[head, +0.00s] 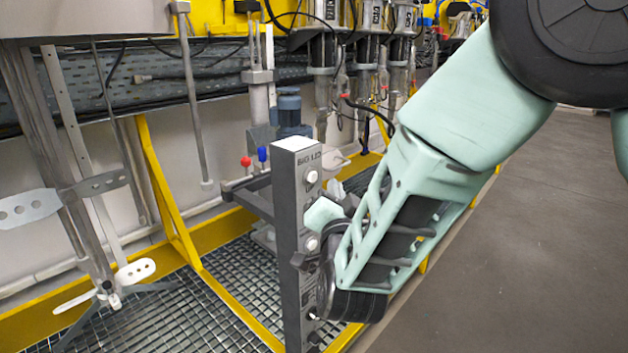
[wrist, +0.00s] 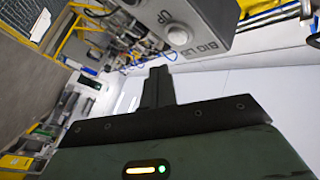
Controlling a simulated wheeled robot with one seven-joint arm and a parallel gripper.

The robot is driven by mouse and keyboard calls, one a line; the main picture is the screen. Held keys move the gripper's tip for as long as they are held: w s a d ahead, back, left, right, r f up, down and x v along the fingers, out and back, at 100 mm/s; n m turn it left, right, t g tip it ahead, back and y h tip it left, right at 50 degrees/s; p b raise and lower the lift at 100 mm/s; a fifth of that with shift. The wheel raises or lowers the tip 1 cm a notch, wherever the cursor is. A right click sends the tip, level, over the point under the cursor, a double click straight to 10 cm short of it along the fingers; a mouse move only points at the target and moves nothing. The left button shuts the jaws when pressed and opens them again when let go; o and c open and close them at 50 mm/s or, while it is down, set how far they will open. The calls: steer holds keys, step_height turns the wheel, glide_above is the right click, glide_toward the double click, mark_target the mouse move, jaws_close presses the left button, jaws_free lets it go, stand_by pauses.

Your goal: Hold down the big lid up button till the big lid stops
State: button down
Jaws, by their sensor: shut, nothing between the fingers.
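The grey control post (head: 289,235) stands upright in the head view, with "BIG LID" lettering near its top and round white buttons down one face. The top button (head: 312,177) is uncovered. In the wrist view the post (wrist: 205,15) shows at the top, with the white button (wrist: 178,36) beside the word "UP". My gripper (wrist: 159,72) is shut and empty, its dark fingertips just below that button in the picture. No contact shows. In the head view my wrist is close beside the post and the fingers are hidden. I cannot make out which part is the big lid.
Yellow frames (head: 165,195) and metal grating (head: 165,315) lie left of the post. Several agitator shafts hang along the wall, and a blue motor (head: 289,108) stands behind the post. The grey floor (head: 530,210) at right is clear.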

steer(key=shift+s+d+b, duration=0.35)
steer(key=shift+s+d, duration=0.55)
steer(key=shift+d, duration=0.2)
steer(key=s+f+n+g+y, duration=0.2)
steer(key=s+f+n+g, duration=0.15)
steer(key=s+g, duration=0.25)
steer(key=s+f+n+g+y, duration=0.2)
steer(key=s+n+g, duration=0.3)
steer(key=s+g, duration=0.1)
steer(key=s+d+f+n+g+h, duration=0.1)
steer(key=s+d+n+g+h, duration=0.5)
steer(key=s+d, duration=0.9)
step_height(320, 180, up, 13)
steer(key=s+a+g+p, duration=0.1)
steer(key=a+p, duration=0.1)
steer(key=p, duration=1.1)
steer(key=shift+s+m, duration=0.2)
steer(key=shift+m, duration=0.25)
